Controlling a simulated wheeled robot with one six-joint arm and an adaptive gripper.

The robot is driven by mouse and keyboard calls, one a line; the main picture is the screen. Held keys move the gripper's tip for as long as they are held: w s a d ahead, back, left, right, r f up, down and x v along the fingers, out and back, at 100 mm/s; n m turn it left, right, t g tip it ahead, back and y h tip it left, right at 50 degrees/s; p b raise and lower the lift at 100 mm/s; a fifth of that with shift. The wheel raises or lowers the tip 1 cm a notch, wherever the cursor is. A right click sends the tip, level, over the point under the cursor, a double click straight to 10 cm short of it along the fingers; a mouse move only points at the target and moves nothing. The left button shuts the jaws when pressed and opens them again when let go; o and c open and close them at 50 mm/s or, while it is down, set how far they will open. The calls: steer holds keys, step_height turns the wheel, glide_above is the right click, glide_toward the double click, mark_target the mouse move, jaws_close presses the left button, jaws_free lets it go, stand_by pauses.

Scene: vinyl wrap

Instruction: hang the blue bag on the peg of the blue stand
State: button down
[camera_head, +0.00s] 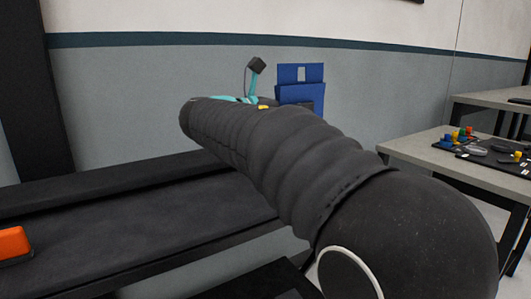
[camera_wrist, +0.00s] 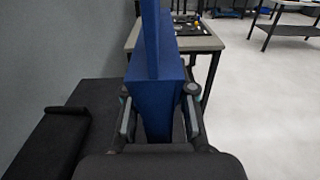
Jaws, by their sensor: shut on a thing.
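The blue bag (camera_wrist: 158,97) is between the two fingers of my gripper (camera_wrist: 159,112) in the wrist view. The fingers press on its two sides, and a narrow blue upright part, likely its handle, rises past the top of the picture. In the head view the bag (camera_head: 300,92) shows upright beyond my arm, with a slot in its top part. My arm hides the bag's lower end there and most of my gripper. I cannot make out the blue stand or its peg in either view.
A dark bench (camera_head: 110,232) runs along the left below my arm, with an orange object (camera_head: 12,243) on it. A grey table (camera_head: 420,153) at the right bears a dark mat with several small coloured items. The wall is behind. Open pale floor (camera_wrist: 265,105) lies right of the bag.

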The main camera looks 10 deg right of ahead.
steer(key=w+a+f, duration=0.3)
steer(key=a+f, duration=0.3)
steer(key=f, duration=0.2)
steer(key=shift+w+a, duration=0.15)
steer(key=shift+a, duration=0.25)
steer(key=shift+f, duration=0.25)
steer(key=c, duration=1)
jaws_free()
steer(key=shift+o, duration=0.2)
steer(key=shift+f+b, duration=0.3)
steer(key=shift+b, duration=0.35)
